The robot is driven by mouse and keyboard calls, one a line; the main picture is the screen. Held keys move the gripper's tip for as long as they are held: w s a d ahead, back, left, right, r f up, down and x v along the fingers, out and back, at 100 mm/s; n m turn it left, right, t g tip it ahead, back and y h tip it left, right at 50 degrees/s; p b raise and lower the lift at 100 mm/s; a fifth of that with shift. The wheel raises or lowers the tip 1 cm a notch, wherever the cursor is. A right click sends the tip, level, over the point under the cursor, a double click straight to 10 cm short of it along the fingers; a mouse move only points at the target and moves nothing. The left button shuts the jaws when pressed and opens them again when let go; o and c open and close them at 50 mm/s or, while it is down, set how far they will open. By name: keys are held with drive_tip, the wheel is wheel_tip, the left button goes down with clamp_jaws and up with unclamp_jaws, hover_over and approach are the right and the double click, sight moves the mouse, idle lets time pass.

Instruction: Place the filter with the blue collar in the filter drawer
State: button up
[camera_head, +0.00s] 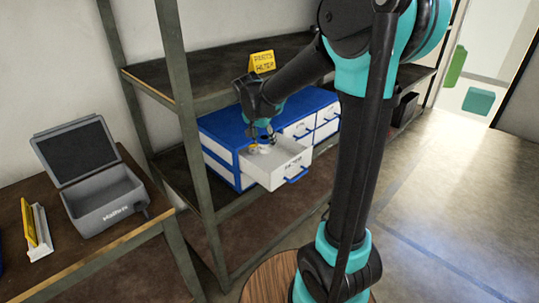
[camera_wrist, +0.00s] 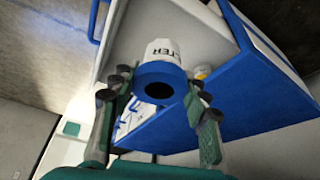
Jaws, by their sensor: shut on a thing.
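The filter with the blue collar (camera_wrist: 162,72) is white with dark lettering. It sits between the fingers of my gripper (camera_wrist: 158,88), which is shut on it. In the head view my gripper (camera_head: 262,138) is over the pulled-out white filter drawer (camera_head: 291,172) of the blue cabinet, close above or inside it. The drawer also shows behind the filter in the wrist view (camera_wrist: 135,35). A small whitish thing with some yellow (camera_wrist: 202,71) shows beside the filter in the wrist view. Whether the filter touches the drawer floor, I cannot tell.
The blue cabinet (camera_head: 223,127) stands on a metal shelf, its other visible drawers shut. A yellow sign (camera_head: 262,61) is on the shelf above. An open grey case (camera_head: 108,198) and a yellow-and-white item (camera_head: 38,230) lie on the table at left. Floor at right is clear.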

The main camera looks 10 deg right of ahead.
wheel_tip(320, 180, down, 11)
drive_tip(key=shift+r, duration=0.2)
drive_tip(key=w+d, duration=0.2)
drive_tip(key=shift+w+f, duration=0.2)
drive_tip(key=shift+w, duration=0.1)
drive_tip(key=shift+w+d, duration=0.35)
drive_tip(key=shift+w, duration=0.25)
drive_tip(key=w+d, duration=0.1)
drive_tip(key=w+d+f, duration=0.1)
drive_tip(key=shift+w, duration=0.35)
drive_tip(key=shift+f, duration=0.15)
drive_tip(key=o, duration=1.2)
drive_tip(key=shift+c, duration=0.2)
